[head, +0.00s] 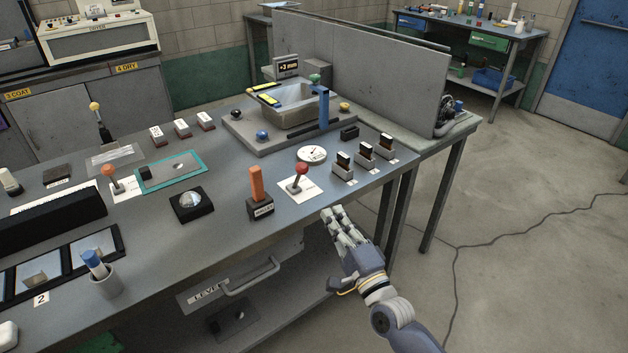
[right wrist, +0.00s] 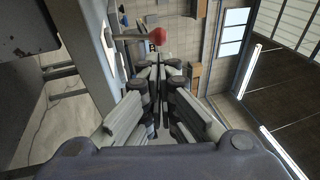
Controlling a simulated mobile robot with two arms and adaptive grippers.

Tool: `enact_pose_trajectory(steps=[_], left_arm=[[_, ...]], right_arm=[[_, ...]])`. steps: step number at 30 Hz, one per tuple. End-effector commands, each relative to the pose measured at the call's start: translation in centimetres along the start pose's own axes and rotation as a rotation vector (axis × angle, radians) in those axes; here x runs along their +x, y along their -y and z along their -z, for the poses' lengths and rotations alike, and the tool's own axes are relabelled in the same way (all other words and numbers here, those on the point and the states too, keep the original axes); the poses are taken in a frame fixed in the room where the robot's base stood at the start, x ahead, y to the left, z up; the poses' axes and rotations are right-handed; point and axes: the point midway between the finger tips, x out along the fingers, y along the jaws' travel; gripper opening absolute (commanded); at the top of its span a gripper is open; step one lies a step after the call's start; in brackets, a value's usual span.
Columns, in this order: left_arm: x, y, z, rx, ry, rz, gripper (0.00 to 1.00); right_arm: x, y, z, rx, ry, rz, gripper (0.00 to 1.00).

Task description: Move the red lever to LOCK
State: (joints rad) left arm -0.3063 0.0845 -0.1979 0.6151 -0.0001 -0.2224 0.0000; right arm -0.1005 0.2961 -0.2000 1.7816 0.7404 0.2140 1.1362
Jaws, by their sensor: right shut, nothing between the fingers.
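The red lever (head: 301,171) stands on a white plate (head: 313,188) near the front edge of the workbench, its ball knob on a thin, slightly tilted stem. Any wording on the plate is too small to read. My right gripper (head: 333,212) is shut and empty, just off the bench's front edge, to the right of and nearer than the lever, not touching it. In the right wrist view, the red knob (right wrist: 157,36) shows just beyond my closed fingertips (right wrist: 160,70). My left gripper is not in view.
An orange upright block (head: 257,185) stands left of the lever. Several dark switches (head: 365,151) stand to its right, and a round white dial (head: 312,154) behind it. Another lever with an orange knob (head: 108,170) is farther left. A drawer handle (head: 250,278) juts out below the bench (head: 220,235).

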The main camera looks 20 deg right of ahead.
Motion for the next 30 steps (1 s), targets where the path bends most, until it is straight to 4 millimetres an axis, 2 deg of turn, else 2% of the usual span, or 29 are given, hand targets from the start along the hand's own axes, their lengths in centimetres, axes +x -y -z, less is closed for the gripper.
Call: enact_pose_trajectory(steps=[1,5,15,21,30], left_arm=[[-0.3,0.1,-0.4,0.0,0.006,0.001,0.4],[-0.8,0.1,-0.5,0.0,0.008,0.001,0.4],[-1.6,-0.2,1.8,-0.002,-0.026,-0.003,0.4],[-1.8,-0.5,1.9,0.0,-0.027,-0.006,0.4],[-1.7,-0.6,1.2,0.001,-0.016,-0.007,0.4]], right_arm=[[1.2,0.3,0.0,-0.001,-0.001,0.003,0.0],[3.7,0.2,0.0,-0.003,-0.001,0.002,0.0],[9.6,0.1,0.0,-0.004,0.0,0.0,0.0],[11.2,0.0,0.0,-0.005,0.0,-0.002,0.0],[11.5,-0.1,0.0,-0.005,0.0,-0.001,0.0]])
